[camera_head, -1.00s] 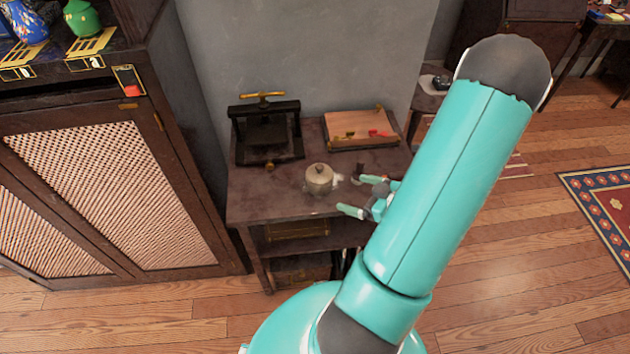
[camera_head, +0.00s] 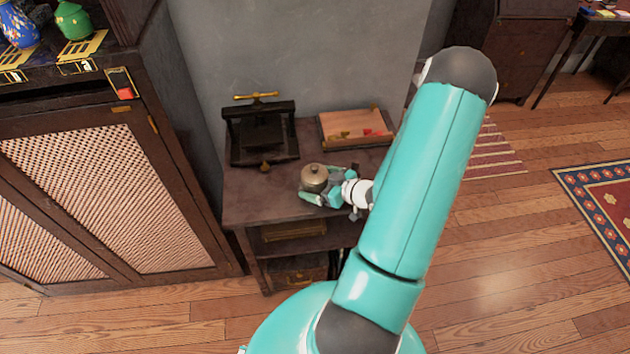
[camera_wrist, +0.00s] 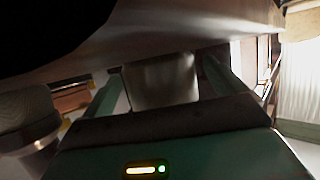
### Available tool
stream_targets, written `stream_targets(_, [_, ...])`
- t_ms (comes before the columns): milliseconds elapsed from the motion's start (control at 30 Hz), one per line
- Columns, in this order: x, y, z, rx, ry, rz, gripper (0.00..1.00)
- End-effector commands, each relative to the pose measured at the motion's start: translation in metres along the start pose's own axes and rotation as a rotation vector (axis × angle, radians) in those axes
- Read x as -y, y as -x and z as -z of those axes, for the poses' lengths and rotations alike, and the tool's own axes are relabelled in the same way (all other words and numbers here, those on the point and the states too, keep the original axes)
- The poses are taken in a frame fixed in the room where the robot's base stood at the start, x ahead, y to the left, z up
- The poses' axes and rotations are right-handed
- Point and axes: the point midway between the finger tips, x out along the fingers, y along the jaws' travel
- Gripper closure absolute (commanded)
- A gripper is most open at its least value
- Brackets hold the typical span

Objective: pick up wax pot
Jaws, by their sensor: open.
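The wax pot (camera_head: 314,176) is a small round brass-coloured pot with a knobbed lid. It stands upright on the small dark wooden table (camera_head: 256,206) in the head view. My gripper (camera_head: 320,184) is open, with its teal fingers reaching in from the right on both sides of the pot. In the wrist view, the pot's metal side (camera_wrist: 160,80) shows between the two fingers (camera_wrist: 163,82). Whether the fingers touch it cannot be told.
A black press (camera_head: 260,130) stands on the table behind and left of the pot. A wooden tray (camera_head: 355,127) with small red items lies at the back right. A lattice-door cabinet (camera_head: 80,190) is at the left, and a grey wall (camera_head: 300,50) is behind.

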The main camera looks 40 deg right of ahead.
Motion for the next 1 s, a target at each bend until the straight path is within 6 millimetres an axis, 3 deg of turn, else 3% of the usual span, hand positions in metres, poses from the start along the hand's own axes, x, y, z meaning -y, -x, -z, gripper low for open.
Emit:
stream_targets(133, [0.000, 0.000, 0.000, 0.000, 0.000, 0.000, 0.04])
stream_targets(167, [0.000, 0.000, 0.000, 0.000, 0.000, 0.000, 0.08])
stream_targets(467, [0.000, 0.001, 0.000, 0.000, 0.000, -0.001, 0.66])
stream_targets(1000, [0.000, -0.002, 0.010, -0.003, 0.004, 0.000, 0.66])
